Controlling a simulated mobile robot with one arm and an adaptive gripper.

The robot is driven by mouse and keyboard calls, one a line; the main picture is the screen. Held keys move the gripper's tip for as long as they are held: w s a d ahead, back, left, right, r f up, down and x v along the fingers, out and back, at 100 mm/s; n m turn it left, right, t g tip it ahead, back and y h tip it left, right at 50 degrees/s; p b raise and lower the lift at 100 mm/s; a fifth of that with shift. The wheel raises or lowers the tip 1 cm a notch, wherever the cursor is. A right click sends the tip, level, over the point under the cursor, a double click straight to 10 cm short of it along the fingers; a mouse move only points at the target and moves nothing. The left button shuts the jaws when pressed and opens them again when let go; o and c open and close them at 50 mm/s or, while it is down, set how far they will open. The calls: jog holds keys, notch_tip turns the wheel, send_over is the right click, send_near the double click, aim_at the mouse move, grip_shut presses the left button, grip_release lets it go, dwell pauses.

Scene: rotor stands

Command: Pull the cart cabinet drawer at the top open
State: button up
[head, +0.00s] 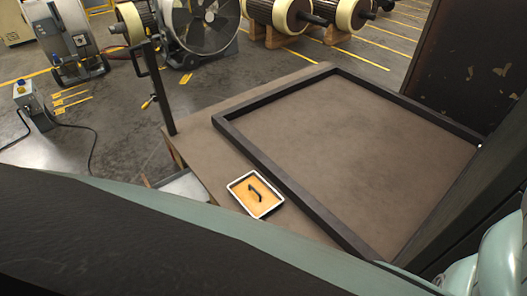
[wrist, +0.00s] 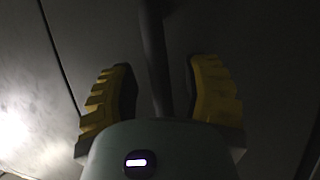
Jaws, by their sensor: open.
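In the wrist view my gripper (wrist: 164,78) is open, with a yellow ribbed finger on each side. A dark bar (wrist: 155,48), which looks like a handle, runs from the top of the picture down between the two fingers. I see a gap on both sides of the bar. Behind it is a dim grey panel (wrist: 78,35) with a thin dark seam at the left, likely the cabinet front. The light is too poor to tell which drawer this is. In the head view the cart cabinet's brown top (head: 345,150) shows; its drawer fronts and my gripper are hidden.
A white-rimmed tray (head: 236,187) with an orange inside and a small black object lies on the cart top, beside the raised dark frame (head: 275,182). A black upright post (head: 159,90) stands at the cart's left corner. Fan and rotor stands (head: 205,28) are farther back.

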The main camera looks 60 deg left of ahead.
jog(key=shift+w, duration=0.1)
jog(key=shift+o, duration=0.4)
grip_shut()
